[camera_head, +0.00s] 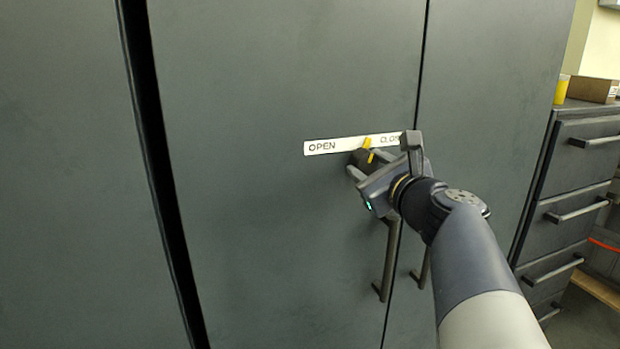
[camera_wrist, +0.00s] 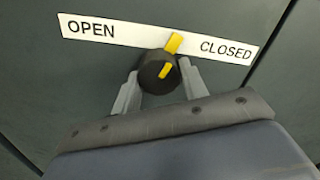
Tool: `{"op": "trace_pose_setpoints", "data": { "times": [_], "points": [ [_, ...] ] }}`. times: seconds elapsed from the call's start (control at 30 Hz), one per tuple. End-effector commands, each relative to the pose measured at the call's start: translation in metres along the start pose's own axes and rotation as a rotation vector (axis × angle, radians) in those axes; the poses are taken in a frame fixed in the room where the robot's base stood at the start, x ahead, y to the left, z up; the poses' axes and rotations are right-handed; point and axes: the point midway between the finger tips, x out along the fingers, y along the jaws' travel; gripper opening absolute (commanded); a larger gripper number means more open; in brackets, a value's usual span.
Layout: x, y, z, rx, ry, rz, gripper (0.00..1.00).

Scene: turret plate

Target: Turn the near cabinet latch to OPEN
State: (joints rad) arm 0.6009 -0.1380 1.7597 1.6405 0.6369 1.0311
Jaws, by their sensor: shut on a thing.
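The latch (camera_wrist: 153,78) is a round black knob with a yellow pointer, on a dark grey cabinet door (camera_head: 270,230). It also shows in the head view (camera_head: 361,158), partly hidden by my gripper. A white label strip (camera_wrist: 130,32) above it reads OPEN at the left and CLOSED at the right. The yellow pointer tips up and slightly right, between the two words and a little nearer CLOSED. My gripper (camera_wrist: 158,88) has one finger on each side of the knob and is shut on it. In the head view my gripper (camera_head: 368,164) covers part of CLOSED.
A vertical bar handle (camera_head: 388,262) hangs below my gripper, with a second handle (camera_head: 422,270) on the neighbouring door. A drawer unit (camera_head: 575,200) stands at the right with a yellow cup (camera_head: 561,89) and a cardboard box (camera_head: 597,90) on top. The door left of the latch is clear.

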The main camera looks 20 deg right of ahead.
Motion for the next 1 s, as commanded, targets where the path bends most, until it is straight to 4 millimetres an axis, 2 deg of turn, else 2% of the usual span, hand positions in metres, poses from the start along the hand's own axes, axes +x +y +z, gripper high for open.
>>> {"op": "trace_pose_setpoints", "data": {
  "times": [0.03, 1.0],
  "points": [
    [-0.0001, 0.0022, -0.0048, -0.048, -0.001, -0.001, 0.18],
    [0.0002, -0.0001, -0.0030, -0.929, 0.001, 0.001, 0.18]
  ]
}}
